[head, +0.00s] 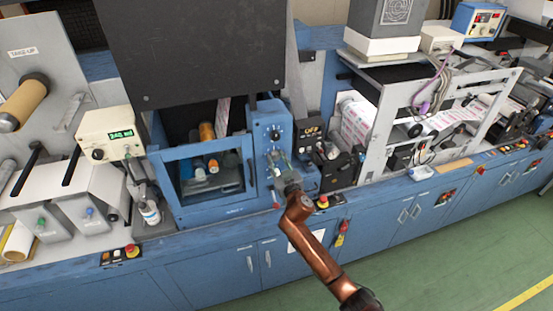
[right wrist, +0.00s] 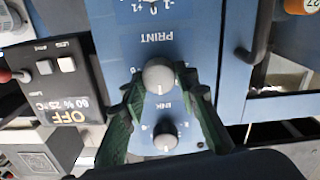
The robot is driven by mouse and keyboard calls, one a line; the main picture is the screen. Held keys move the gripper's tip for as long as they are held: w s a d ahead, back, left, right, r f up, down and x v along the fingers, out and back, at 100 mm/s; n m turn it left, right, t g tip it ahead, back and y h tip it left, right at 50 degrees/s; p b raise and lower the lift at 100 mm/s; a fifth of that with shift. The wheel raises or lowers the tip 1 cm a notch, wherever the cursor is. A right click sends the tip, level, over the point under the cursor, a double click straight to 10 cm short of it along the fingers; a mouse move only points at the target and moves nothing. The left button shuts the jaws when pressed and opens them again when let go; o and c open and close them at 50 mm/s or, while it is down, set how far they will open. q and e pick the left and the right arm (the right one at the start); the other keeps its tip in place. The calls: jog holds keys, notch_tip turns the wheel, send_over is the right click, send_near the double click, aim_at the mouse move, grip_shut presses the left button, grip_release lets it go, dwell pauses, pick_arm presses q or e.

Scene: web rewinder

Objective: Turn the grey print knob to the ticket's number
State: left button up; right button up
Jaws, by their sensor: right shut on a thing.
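The grey print knob (right wrist: 158,75) sits on a blue panel, with the lettering PRINT (right wrist: 155,38) above it in the right wrist view. My right gripper (right wrist: 161,84) is shut on this knob, one green finger at each side; it also shows in the head view (head: 279,165) against the blue control unit (head: 270,125). The knob has a pale pointer line, but its exact setting is hard to read. No ticket with a readable number shows. My left gripper is out of view.
A smaller ink knob (right wrist: 165,137) sits between my fingers, below the print knob. A black display box (right wrist: 60,75) stands left of the panel. A blue-framed window (head: 207,172) lies left of the control unit, and a red button (head: 323,199) to its lower right.

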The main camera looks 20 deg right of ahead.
jog(key=shift+m, duration=0.4)
jog(key=m, duration=0.2)
jog(key=shift+m, duration=0.4)
jog(key=shift+m+p, duration=0.35)
jog(key=shift+m, duration=1.75)
jog(key=shift+d, duration=0.1)
jog(key=o, duration=1.1)
jog(key=shift+o, duration=0.2)
